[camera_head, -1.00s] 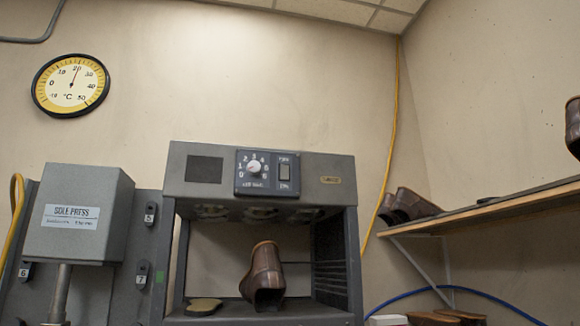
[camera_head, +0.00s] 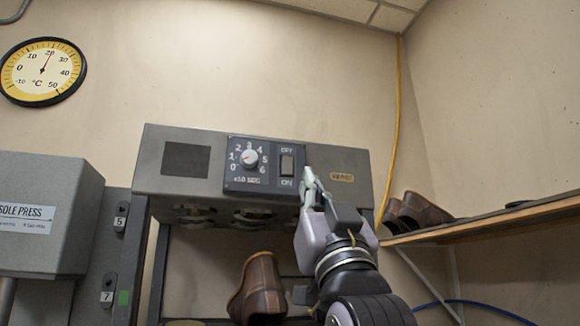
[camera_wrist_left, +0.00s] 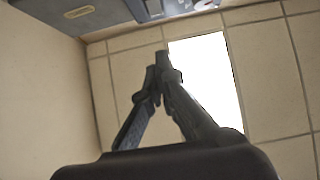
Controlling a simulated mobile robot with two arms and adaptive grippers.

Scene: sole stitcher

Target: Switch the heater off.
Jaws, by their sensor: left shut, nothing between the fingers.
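The heater (camera_head: 160,190) is a grey box-shaped unit with an open bay below. Its dark control panel (camera_head: 232,181) carries a round white dial marked 0 to 6 and a black rocker switch (camera_head: 287,164), with OFF above it and ON below it. My left gripper (camera_head: 308,172) is shut and empty, its fingertips just right of the panel's edge, close to the switch. I cannot tell if it touches the heater front. In the left wrist view, the shut fingers (camera_wrist_left: 161,62) point toward the upper edge, where part of the panel (camera_wrist_left: 155,8) shows. My right gripper is not in view.
A brown shoe (camera_head: 257,288) stands in the heater's bay. The grey sole press (camera_head: 45,215) is at left. A wooden shelf (camera_head: 490,226) with brown shoes (camera_head: 418,212) is at right. A yellow cable (camera_head: 397,120) hangs on the wall.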

